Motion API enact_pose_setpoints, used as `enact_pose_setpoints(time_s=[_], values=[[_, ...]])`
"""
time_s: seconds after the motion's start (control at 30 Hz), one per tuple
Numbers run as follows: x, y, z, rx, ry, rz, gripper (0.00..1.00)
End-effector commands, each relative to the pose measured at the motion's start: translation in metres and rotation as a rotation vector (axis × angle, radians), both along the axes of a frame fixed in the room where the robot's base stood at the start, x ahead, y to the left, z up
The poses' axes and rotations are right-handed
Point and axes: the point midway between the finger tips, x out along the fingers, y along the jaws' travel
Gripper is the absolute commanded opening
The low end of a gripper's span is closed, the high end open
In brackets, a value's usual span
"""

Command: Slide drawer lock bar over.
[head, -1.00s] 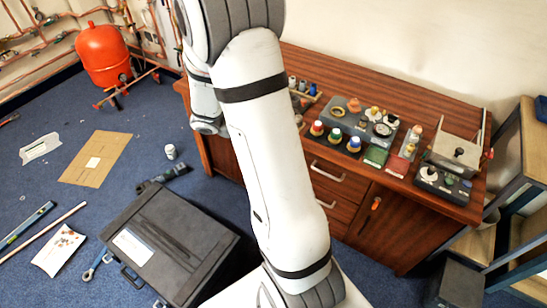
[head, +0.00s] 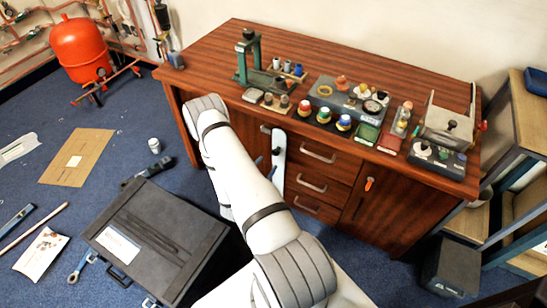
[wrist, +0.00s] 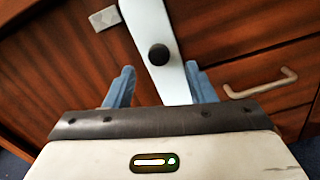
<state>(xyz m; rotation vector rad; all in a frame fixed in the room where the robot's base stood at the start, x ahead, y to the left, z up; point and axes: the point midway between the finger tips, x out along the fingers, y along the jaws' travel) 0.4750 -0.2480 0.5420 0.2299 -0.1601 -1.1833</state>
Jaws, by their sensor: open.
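The lock bar (wrist: 150,25) is a pale, flat bar on the front of the wooden cabinet, with a round black knob (wrist: 158,54). In the head view the bar (head: 280,143) stands upright, slightly tilted, at the left edge of the drawer column. My gripper (wrist: 160,72) is open, with one blue finger on each side of the bar's lower part, just below the knob. I cannot tell whether either finger touches the bar. In the head view my arm hides most of the gripper and the bar's lower end.
A drawer handle (wrist: 260,83) is close to the right finger. A grey plate (wrist: 104,18) is left of the bar. The wooden bench (head: 215,62) carries a green press (head: 250,65) and small parts. A black case (head: 155,243) lies on the floor left of my arm.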

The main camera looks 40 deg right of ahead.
Motion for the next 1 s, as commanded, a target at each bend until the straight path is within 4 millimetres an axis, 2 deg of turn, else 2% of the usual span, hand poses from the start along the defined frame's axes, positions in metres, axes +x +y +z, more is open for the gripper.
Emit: enact_pose_setpoints(time_s=[0.17, 0.4, 0.57, 0.93, 1.0], values=[[0.004, -0.011, -0.007, 0.002, 0.002, 0.014, 0.50], [0.018, -0.047, -0.006, 0.003, 0.001, 0.012, 0.50], [0.026, -0.065, -0.006, 0.002, 0.002, 0.013, 0.50], [0.029, -0.072, -0.007, 0.002, 0.004, 0.014, 0.50], [0.029, -0.072, -0.007, 0.002, 0.004, 0.014, 0.45]])
